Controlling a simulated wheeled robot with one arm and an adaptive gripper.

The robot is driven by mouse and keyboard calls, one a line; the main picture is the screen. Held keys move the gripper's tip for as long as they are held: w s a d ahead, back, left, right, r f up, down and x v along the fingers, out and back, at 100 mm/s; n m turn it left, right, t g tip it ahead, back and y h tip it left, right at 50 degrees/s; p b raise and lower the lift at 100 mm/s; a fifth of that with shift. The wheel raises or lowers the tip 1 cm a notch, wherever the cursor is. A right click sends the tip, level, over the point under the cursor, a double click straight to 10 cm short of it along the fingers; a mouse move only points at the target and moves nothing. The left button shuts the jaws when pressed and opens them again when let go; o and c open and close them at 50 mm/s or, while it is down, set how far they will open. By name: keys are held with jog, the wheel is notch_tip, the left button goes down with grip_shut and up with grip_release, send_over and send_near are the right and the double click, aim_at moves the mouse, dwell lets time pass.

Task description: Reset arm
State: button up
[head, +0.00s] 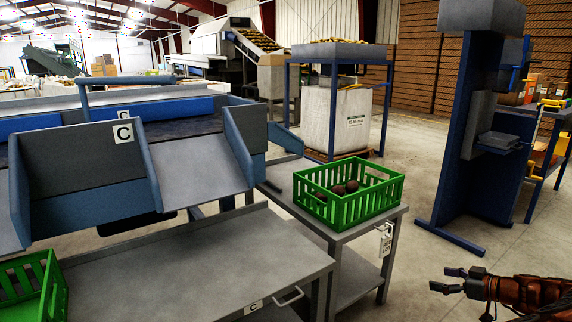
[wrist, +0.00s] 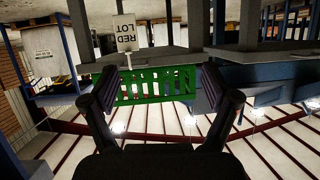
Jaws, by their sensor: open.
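My gripper (head: 441,280) is at the lower right of the head view, with its two fingers apart and pointing left. It is over open floor, to the right of the grey side table and clear of it. In the wrist view my gripper (wrist: 160,76) is open, with nothing between its fingers. That view is upside down. The green crate (wrist: 155,84) shows beyond and between the fingers there, apart from them.
The green crate (head: 330,212) with a few dark red potatoes (head: 345,188) stands on the side table (head: 352,232). A tag (head: 385,241) hangs there, reading "RED LOT" in the wrist view (wrist: 125,33). A blue stand (head: 462,160) rises behind my gripper. Floor between is clear.

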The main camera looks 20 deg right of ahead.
jog(key=w+a+r+n+g+y+p, duration=0.1)
jog(key=w+a+r+g+y+p, duration=0.15)
jog(key=a+r+p, duration=0.7)
jog(key=w+a+r+n+g+y+p, duration=0.1)
jog(key=w+a+r+g+y+p, duration=0.15)
jog(key=a+r, duration=1.35)
jog(key=s+a+r+g+p, duration=0.2)
jog(key=a+r+p, duration=0.1)
jog(key=a, duration=0.3)
jog(key=s+a+r+g+p, duration=0.1)
jog(key=a+r+g+p, duration=0.15)
jog(key=a, duration=0.45)
jog(key=s+a+r+g+h+p, duration=0.4)
jog(key=s+a+r+p, duration=0.75)
jog(key=s, duration=0.25)
jog(key=s+d+r+m+h+p, duration=0.2)
jog(key=s+r+m+h+p, duration=0.1)
jog(key=s+p, duration=0.3)
jog(key=s+d+r+m+h+p, duration=0.2)
jog(key=s+d+r+h+p, duration=0.1)
jog(key=s+p, duration=0.4)
jog(key=shift+s+r+m+g, duration=0.45)
jog(key=shift+s+r, duration=0.4)
jog(key=shift+s, duration=0.95)
